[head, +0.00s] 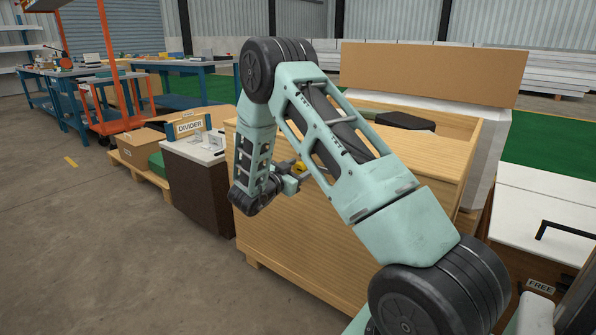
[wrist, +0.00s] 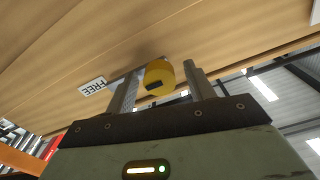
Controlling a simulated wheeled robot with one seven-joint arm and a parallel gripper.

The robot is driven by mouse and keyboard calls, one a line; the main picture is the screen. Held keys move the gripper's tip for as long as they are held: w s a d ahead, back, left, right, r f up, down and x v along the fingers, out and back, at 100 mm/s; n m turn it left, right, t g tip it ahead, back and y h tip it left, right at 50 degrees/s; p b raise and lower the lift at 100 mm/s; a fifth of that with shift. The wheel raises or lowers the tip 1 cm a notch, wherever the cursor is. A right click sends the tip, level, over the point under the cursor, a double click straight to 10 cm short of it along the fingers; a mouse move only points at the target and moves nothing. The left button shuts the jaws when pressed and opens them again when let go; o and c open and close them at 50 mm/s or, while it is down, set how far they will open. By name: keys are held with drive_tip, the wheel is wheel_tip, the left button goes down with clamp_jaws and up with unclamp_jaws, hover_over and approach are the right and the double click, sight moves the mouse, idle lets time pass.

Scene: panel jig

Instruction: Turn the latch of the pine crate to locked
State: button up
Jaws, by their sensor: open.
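The pine crate (head: 330,235) stands in the middle of the head view, its front partly hidden behind my arm. Its latch, a round yellow knob (head: 301,167), sits on the front face. In the wrist view the knob (wrist: 160,74) has a dark slot-like mark on its end. A white label reading FREE (wrist: 93,86) is on the wood to the left of the knob. My gripper (wrist: 161,83) is open, with the knob showing between its two fingers, nearer the left one. I cannot tell whether either finger touches it. In the head view my gripper (head: 293,179) is right at the latch.
A tan panel (head: 430,75) stands upright behind the crate. A dark cabinet with a white top (head: 195,150) and a DIVIDER sign is to the left. A white-topped box (head: 545,215) with a FREE label is at the right. Floor at the front left is clear.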

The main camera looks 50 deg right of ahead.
clamp_jaws()
drive_tip(key=shift+r+p, duration=0.1)
drive_tip(key=shift+p, duration=0.45)
drive_tip(key=n+p, duration=0.3)
drive_tip(key=p, duration=0.1)
drive_tip(key=shift+r, duration=0.2)
drive_tip(key=n+p, duration=0.5)
drive_tip(key=p, duration=0.1)
drive_tip(key=shift+f+n, duration=0.15)
drive_tip(key=shift+n, duration=0.15)
drive_tip(key=n+p, duration=0.3)
drive_tip(key=n, duration=0.1)
drive_tip(key=shift+f, duration=0.15)
drive_tip(key=n+p, duration=0.1)
drive_tip(key=n, duration=0.4)
drive_tip(key=shift+a+f+p, duration=0.1)
drive_tip(key=shift+f+p, duration=0.05)
drive_tip(key=shift+p, duration=0.25)
drive_tip(key=shift+n, duration=0.3)
